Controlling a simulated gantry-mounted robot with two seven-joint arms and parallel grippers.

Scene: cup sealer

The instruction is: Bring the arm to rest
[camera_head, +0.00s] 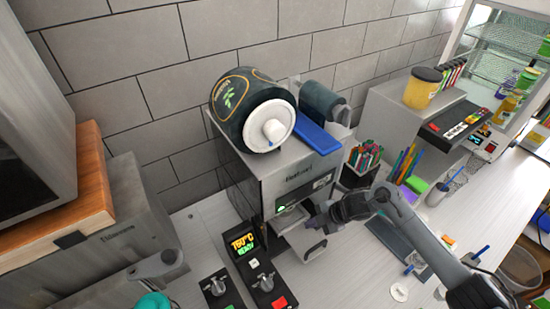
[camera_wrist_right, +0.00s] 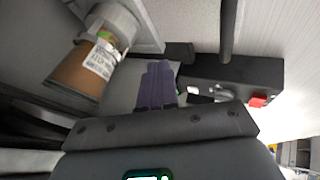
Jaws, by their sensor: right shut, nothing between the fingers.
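My right arm comes in from the lower right in the head view. Its gripper (camera_head: 318,221) is at the front of the cup sealer (camera_head: 292,178), beside the sealer's pulled-out tray (camera_head: 304,238). The purple fingers (camera_wrist_right: 156,82) are together and empty in the right wrist view. A cup with brown contents and a white label (camera_wrist_right: 88,66) sits in the tray's ring to the left of the fingers, apart from them. The cup is hidden or too small to tell in the head view.
A dark film roll (camera_head: 228,98) lies on the sealer. A panel with a lit display (camera_head: 243,242) and knobs stands at the front left. Pens (camera_head: 365,158) and a shelf with a yellow jar (camera_head: 422,88) are to the right. Small items lie near my right forearm.

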